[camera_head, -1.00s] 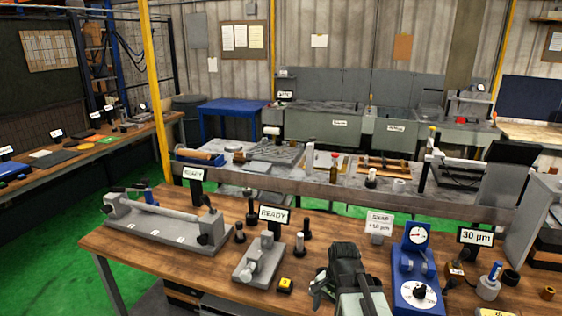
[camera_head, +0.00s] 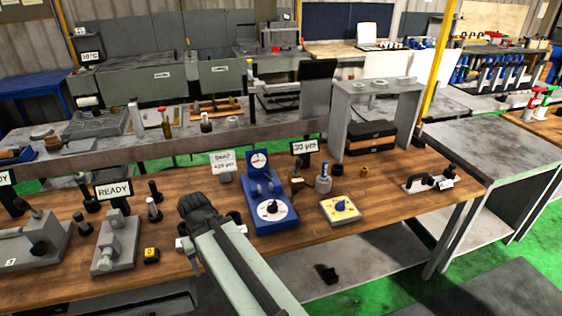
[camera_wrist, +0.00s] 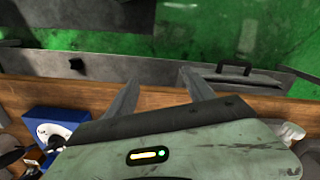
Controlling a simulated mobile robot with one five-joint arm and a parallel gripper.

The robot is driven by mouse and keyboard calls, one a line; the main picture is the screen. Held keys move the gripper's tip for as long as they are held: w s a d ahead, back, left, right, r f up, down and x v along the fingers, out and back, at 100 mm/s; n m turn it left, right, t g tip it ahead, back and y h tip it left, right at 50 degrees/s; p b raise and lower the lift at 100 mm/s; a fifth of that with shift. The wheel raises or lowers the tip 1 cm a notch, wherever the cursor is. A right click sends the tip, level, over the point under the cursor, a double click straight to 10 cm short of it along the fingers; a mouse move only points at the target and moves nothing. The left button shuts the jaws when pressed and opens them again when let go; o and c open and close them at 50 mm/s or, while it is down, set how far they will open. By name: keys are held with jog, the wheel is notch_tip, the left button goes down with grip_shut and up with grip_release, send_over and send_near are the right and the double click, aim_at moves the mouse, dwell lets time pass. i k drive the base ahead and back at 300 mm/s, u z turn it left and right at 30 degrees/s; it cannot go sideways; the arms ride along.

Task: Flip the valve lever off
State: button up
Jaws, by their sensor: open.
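No lever in view is marked as the valve lever. A grey plate with black fittings (camera_head: 430,182) lies at the right end of the near wooden bench, and a pale block with a yellow top and blue knob (camera_head: 340,209) sits nearer the middle. My gripper (camera_wrist: 158,75) is open and empty in the wrist view, with its fingers apart over the bench edge.
The blue dial gauge stand (camera_head: 268,200) is close to the right of my arm. A READY sign (camera_head: 113,190) and grey fixture (camera_head: 115,243) stand to the left. A grey shelf unit (camera_head: 345,110) stands at the bench's back.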

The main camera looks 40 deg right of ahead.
aim_at(299, 163)
jog(key=u, duration=3.25)
jog(key=k, duration=1.35)
jog(key=z, duration=0.85)
jog(key=i, duration=1)
jog(key=u, duration=0.05)
